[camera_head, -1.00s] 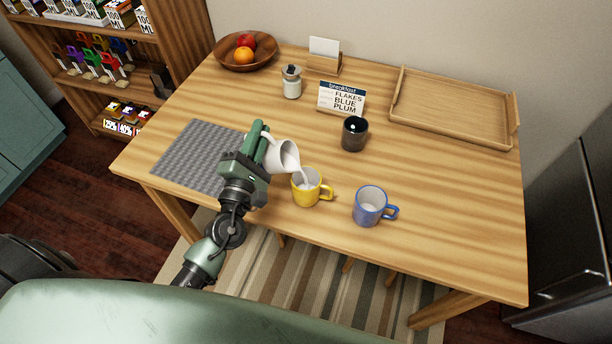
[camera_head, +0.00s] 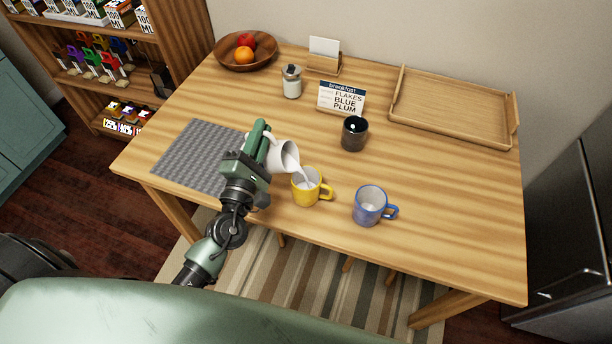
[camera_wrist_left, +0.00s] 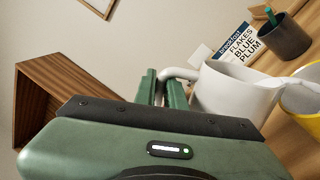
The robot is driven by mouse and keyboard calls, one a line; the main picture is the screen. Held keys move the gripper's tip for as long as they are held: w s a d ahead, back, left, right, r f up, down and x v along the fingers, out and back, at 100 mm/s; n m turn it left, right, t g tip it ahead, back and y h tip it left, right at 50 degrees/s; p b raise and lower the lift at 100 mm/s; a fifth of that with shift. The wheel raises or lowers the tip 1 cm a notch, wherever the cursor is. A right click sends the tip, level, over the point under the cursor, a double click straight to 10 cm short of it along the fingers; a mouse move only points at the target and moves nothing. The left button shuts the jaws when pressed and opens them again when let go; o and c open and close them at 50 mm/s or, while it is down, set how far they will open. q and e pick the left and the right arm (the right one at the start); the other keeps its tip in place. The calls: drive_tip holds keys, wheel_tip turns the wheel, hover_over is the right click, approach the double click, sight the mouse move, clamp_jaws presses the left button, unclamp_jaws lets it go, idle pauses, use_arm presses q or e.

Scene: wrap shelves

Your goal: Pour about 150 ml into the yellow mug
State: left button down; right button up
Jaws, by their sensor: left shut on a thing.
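The yellow mug (camera_head: 306,192) stands upright on the table, with white liquid visible inside. My left gripper (camera_head: 262,145) is shut on the handle of a white pitcher (camera_head: 281,155). The pitcher is tilted to the right, its lip above and left of the yellow mug, and a white stream runs from it into the mug. In the left wrist view the white pitcher (camera_wrist_left: 232,92) is beside the green fingers (camera_wrist_left: 162,90), and part of the yellow mug (camera_wrist_left: 303,98) shows at the right edge. My right gripper is not in view.
A blue mug (camera_head: 368,206) stands right of the yellow one. Behind are a dark cup (camera_head: 354,134), a breakfast sign (camera_head: 341,98), a lidded jar (camera_head: 291,82), a fruit bowl (camera_head: 228,62) and a wooden tray (camera_head: 455,112). A grey mat (camera_head: 190,160) lies left. The table's right side is clear.

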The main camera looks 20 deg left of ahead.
use_arm(q)
drive_tip(key=shift+d+m, duration=0.55)
drive_tip(key=shift+m, duration=0.25)
idle(0.7)
drive_tip(key=shift+d+r+m+h, duration=0.1)
drive_tip(key=shift+d+m+h, duration=0.2)
drive_tip(key=shift+d+m, duration=0.1)
drive_tip(key=shift+a, duration=0.1)
drive_tip(key=a+n, duration=0.1)
drive_tip(key=a+n+y, duration=0.1)
drive_tip(key=shift+a+r+n, duration=0.1)
drive_tip(key=shift+r+n, duration=0.15)
drive_tip(key=shift+n, duration=0.15)
drive_tip(key=shift+a+f+n+b, duration=0.25)
drive_tip(key=shift+f+n+b, duration=0.25)
drive_tip(key=shift+f, duration=0.1)
drive_tip(key=shift+a+f+n+b, duration=0.2)
drive_tip(key=shift+f+n+b, duration=0.15)
drive_tip(key=shift+f+n, duration=0.2)
drive_tip(key=shift+a+r+p, duration=0.15)
drive_tip(key=shift+r+p, duration=0.05)
drive_tip(key=shift+p, duration=0.15)
drive_tip(key=shift+a+n+g+y, duration=0.3)
drive_tip(key=shift+a+n, duration=0.05)
drive_tip(key=shift+n, duration=0.6)
